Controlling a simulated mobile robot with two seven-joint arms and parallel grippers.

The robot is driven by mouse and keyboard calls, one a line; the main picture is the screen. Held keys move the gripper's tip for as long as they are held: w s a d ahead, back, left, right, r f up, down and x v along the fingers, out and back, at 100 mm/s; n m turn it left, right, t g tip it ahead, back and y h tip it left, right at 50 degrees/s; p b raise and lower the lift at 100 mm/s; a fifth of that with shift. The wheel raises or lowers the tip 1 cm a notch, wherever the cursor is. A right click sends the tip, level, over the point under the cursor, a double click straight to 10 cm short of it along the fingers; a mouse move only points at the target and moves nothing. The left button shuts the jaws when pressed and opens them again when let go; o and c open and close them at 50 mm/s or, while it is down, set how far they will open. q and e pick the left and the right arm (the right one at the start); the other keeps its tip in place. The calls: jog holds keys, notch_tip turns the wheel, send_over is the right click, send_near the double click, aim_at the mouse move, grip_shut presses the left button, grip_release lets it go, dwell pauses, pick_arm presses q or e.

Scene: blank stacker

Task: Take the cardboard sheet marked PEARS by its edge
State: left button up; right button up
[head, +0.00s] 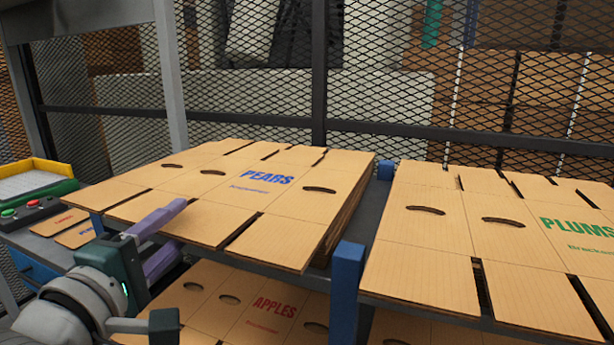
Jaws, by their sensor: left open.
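The top cardboard sheet marked PEARS (267,177) in blue lies flat on a stack on the upper shelf at centre left. It has slots and oval hand holes. My left gripper (165,238) is at the sheet's near left edge, with its purple fingers apart. The upper finger overlaps the sheet's near edge in the picture, and the other is lower, below the edge. I cannot tell whether either finger touches the cardboard. No sheet shows held in the jaws. My right gripper is not in view.
Right of a blue post (347,290) lies a stack marked PLUMS (574,228). A lower stack marked APPLES (273,305) lies beneath the shelf. A mesh fence (390,110) stands behind. At left are a yellow and green tray (40,180) and a button box (25,212).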

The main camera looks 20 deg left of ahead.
pick_arm(q)
jog(key=shift+w+a, duration=0.1)
jog(key=shift+w, duration=1.25)
grip_shut()
dwell(0.3)
